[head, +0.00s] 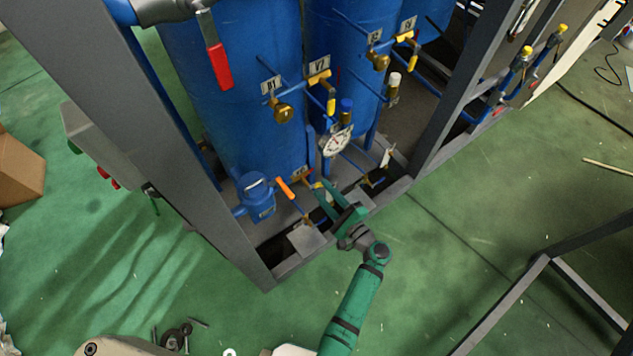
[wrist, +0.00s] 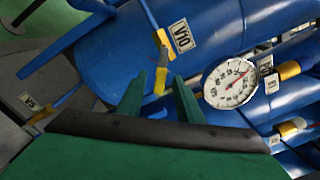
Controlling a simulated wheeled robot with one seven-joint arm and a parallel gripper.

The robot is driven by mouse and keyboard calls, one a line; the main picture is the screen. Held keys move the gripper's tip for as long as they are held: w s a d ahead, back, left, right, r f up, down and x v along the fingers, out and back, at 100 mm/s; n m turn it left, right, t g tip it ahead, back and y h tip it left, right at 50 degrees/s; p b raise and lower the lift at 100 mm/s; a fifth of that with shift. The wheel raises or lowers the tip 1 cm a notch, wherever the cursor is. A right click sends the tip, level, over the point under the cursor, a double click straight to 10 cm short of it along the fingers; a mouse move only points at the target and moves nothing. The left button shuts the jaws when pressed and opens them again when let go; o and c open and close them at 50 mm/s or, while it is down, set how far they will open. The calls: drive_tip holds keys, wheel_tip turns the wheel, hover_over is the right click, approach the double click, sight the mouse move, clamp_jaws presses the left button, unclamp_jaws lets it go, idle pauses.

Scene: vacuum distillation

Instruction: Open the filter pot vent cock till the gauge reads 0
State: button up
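A small blue pot (head: 257,197), which looks like the filter pot, stands inside the frame's lower corner. An orange handle (head: 285,188) sits just right of it. The round white gauge (head: 337,143) is above my gripper; it also shows in the wrist view (wrist: 230,84), its needle toward the upper right, the figures too small to read. My gripper (head: 324,193) is open, its green fingers apart. In the wrist view a yellow-handled cock (wrist: 161,78) beside the label V10 (wrist: 181,36) appears between and beyond the fingertips. I cannot tell whether this is the vent cock or whether the fingers touch it.
Large blue tanks (head: 230,100) with brass valves stand behind. A grey post (head: 140,130) and lower frame beam (head: 390,192) bound the skid. A red-handled valve (head: 219,66) hangs at upper left.

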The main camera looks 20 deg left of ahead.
drive_tip(key=v, duration=0.3)
drive_tip(key=shift+s+d, duration=0.1)
